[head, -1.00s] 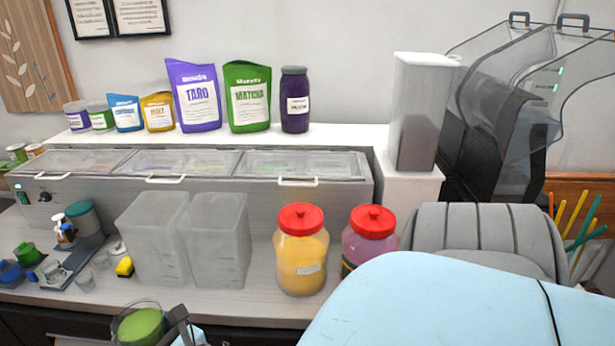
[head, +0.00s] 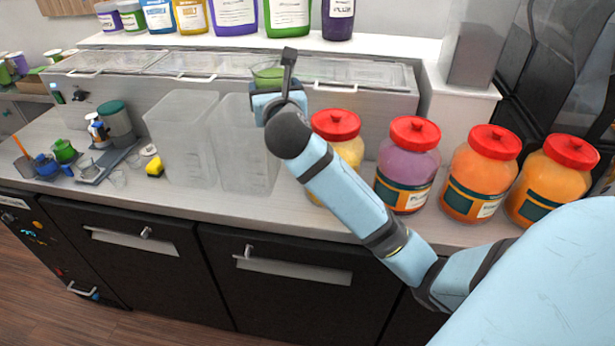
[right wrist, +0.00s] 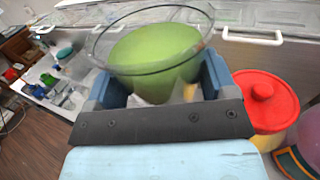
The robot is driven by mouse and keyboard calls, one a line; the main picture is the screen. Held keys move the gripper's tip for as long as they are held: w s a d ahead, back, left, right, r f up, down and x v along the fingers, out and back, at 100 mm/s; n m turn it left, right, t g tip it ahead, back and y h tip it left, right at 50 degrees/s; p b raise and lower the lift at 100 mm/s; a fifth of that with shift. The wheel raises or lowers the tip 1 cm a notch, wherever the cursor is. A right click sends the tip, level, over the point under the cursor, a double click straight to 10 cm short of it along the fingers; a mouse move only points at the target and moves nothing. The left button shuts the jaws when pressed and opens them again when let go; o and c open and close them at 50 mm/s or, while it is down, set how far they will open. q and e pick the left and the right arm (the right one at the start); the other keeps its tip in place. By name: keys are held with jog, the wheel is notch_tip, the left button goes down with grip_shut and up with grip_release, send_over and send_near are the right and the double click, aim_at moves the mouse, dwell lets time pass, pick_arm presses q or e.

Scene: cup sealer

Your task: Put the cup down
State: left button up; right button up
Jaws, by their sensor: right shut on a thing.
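The cup is clear with green contents. It shows in the head view (head: 268,73) and large in the right wrist view (right wrist: 155,50). My right gripper (head: 280,95) is shut on the cup, with one blue finger on each side of it in the right wrist view (right wrist: 160,85). The cup is held up above the counter, near the front of the cold-topping unit, over the clear bins in the picture. Its lower part is hidden behind my gripper. My left gripper is not in view.
Two clear bins (head: 182,135) stand on the counter (head: 140,198). Several red-lidded jars (head: 408,165) stand to the right. The lidded topping unit (head: 220,64) runs behind.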

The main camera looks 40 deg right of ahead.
jog(key=shift+f+b, duration=1.45)
jog(key=shift+f, duration=12.15)
jog(key=shift+f, duration=0.15)
jog(key=o, duration=1.2)
